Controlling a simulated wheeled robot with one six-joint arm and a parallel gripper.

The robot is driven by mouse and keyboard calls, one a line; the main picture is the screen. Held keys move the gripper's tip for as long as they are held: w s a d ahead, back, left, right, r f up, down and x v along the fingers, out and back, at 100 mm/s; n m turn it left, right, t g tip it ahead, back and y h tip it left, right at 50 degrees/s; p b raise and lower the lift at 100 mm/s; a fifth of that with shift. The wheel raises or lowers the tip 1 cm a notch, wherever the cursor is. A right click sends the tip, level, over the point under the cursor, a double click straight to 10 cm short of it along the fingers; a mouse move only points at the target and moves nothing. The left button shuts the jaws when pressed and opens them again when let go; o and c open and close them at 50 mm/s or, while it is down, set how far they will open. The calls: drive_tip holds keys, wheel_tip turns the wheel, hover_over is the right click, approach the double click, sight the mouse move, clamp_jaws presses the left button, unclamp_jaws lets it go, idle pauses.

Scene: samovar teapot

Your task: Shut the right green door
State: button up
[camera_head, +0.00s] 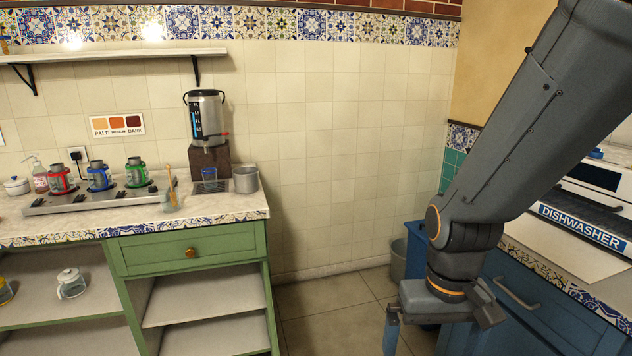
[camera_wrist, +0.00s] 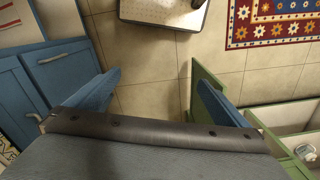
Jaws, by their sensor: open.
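The green cabinet (camera_head: 190,243) stands at the left in the head view, with its lower front open and shelves showing. No green door shows clearly there. In the wrist view, a green panel (camera_wrist: 204,72), apparently the open right door, stands out over the floor at the right. My gripper (camera_wrist: 158,78) is open and points down, with bare floor between its fingers. Its right finger overlaps the green panel in that view; I cannot tell whether they touch. In the head view my gripper (camera_head: 440,318) is at the lower right, partly cut off by the frame.
A blue cabinet (camera_head: 525,300) with a dishwasher stands close on the right. A grey bin (camera_head: 398,260) is on the floor at the back. A patterned rug (camera_wrist: 270,22) lies on the floor. Tiled floor (camera_head: 330,305) is clear between the cabinets.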

drive_tip(key=shift+s+d+r, duration=0.1)
drive_tip(key=shift+d+r, duration=0.1)
drive_tip(key=c, duration=0.7)
drive_tip(key=shift+f, duration=0.2)
drive_tip(key=c, duration=0.7)
drive_tip(key=f+b, duration=0.1)
drive_tip(key=f, duration=0.1)
drive_tip(key=w+f+m+g+b, duration=0.1)
drive_tip(key=a+f+m+g+y+b, duration=0.1)
drive_tip(key=f, duration=0.1)
drive_tip(key=shift+w+f+b, duration=0.15)
drive_tip(key=shift+f+b, duration=0.2)
drive_tip(key=shift+b, duration=0.05)
clamp_jaws()
drive_tip(key=w+a+f+m+g+y+b, duration=0.1)
drive_tip(key=w+a+f+m+y+b, duration=0.1)
drive_tip(key=w+f+m+y+b, duration=0.5)
drive_tip(key=w+a+f+m+g+y+b, duration=0.15)
drive_tip(key=w+f+y+b, duration=0.3)
drive_tip(key=f, duration=0.65)
drive_tip(key=w+a+f+m+g+y+b, duration=0.1)
drive_tip(key=w+a+f+m+y+b, duration=0.3)
drive_tip(key=w+f+b, duration=0.4)
drive_tip(key=s+x, duration=0.1)
drive_tip(key=x, duration=1.2)
drive_tip(key=shift+y, duration=0.35)
